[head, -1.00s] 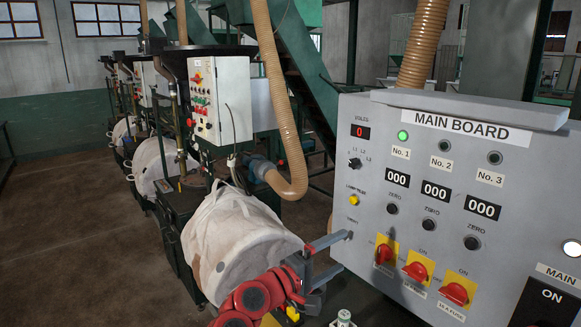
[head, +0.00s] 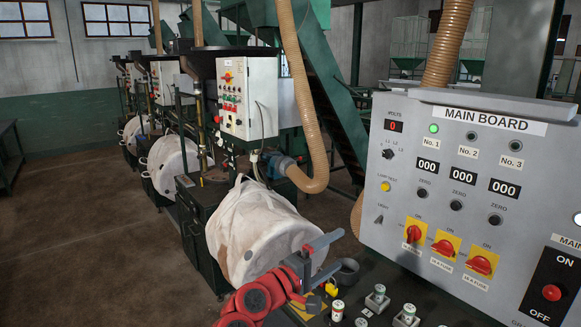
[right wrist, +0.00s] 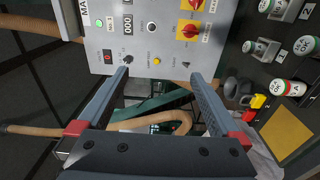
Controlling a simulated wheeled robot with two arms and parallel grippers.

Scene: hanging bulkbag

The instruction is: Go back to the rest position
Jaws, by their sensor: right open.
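My right gripper (head: 338,251) is open and empty, just left of the lower left edge of the grey main board (head: 400,150) in the head view. Its red arm comes up from the bottom. In the right wrist view the two fingers of the gripper (right wrist: 160,78) are spread apart, with the board (right wrist: 155,30) ahead of them. No finger appears to touch a knob. The green lamp (head: 434,128) above No. 1 is lit. My left gripper is not in view.
A white bulk bag (head: 255,235) hangs behind my right gripper. A control box (head: 247,97) and a hose (head: 305,90) are beyond it. Several small items, including a dark cup (head: 347,272), stand below the board. Open floor (head: 80,240) lies at the left.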

